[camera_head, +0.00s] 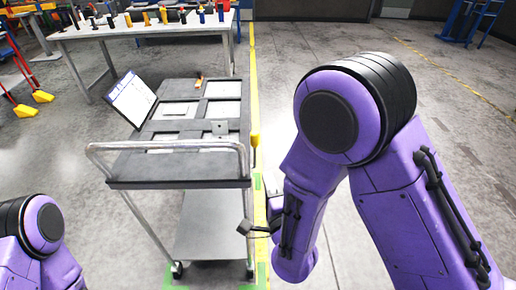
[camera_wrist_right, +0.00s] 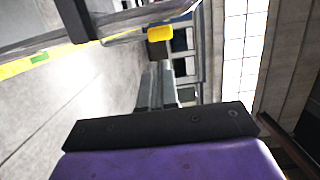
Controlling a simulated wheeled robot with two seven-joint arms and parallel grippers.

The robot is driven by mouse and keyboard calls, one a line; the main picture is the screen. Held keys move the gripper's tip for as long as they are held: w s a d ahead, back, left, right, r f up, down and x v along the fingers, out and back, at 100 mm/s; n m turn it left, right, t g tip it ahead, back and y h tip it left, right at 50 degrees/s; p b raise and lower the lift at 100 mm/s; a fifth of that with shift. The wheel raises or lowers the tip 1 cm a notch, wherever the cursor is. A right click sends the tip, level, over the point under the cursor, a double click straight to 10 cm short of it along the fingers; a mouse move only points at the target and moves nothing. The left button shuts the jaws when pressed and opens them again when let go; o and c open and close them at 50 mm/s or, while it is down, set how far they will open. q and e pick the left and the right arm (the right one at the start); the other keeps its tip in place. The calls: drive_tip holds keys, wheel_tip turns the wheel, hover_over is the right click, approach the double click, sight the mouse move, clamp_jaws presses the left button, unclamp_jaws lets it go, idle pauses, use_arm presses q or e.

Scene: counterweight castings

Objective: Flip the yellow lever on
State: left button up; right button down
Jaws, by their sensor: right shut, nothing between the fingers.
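A yellow lever (camera_head: 255,140) sticks up at the right side of the cart, near its front handle. In the right wrist view a yellow block-like end (camera_wrist_right: 160,33) shows near the top middle and looks like the same lever. My right gripper (camera_head: 245,226) is low beside the cart's right side, below the lever and apart from it. It is shut and empty. My right forearm hides part of it. Of my left arm only the purple upper part shows at lower left; its gripper is out of view.
The grey cart (camera_head: 180,183) has a front push rail, a tilted tablet-like panel (camera_head: 131,99) and several flat panels on top. A white table (camera_head: 130,32) with coloured parts stands behind it.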

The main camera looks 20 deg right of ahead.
sight(256, 142)
drive_tip(key=w+p, duration=0.1)
drive_tip(key=w, duration=0.3)
drive_tip(key=w+p, duration=0.1)
drive_tip(key=w, duration=0.3)
drive_tip(key=w+d+p, duration=0.1)
drive_tip(key=w+p, duration=0.1)
drive_tip(key=w, duration=0.2)
drive_tip(key=shift+w+d, duration=0.1)
drive_tip(key=shift+w, duration=0.15)
